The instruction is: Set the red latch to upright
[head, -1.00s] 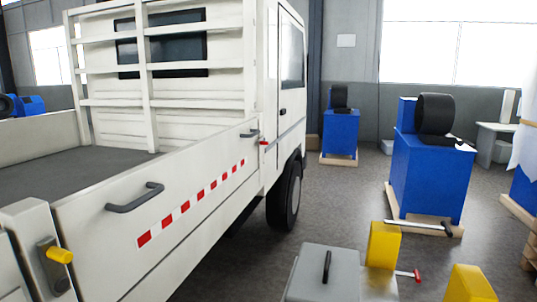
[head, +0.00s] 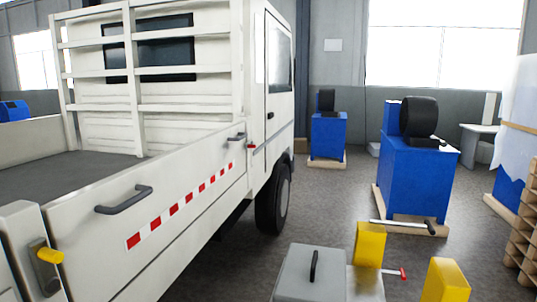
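The red latch (head: 250,146) is a small red piece at the front end of the white truck's side panel (head: 180,215), close to the cab. It is small and far off; I cannot tell clearly whether it is upright or lying over. The side panel is up and carries a grey handle (head: 125,200) and a red and white strip. Neither of my grippers is in view.
A grey box (head: 308,272) with a black handle, yellow blocks (head: 369,244) and a red-tipped lever (head: 402,273) stand at the bottom right. Blue machines (head: 415,180) on pallets stand beyond. Bare floor (head: 330,205) lies between the truck and machines.

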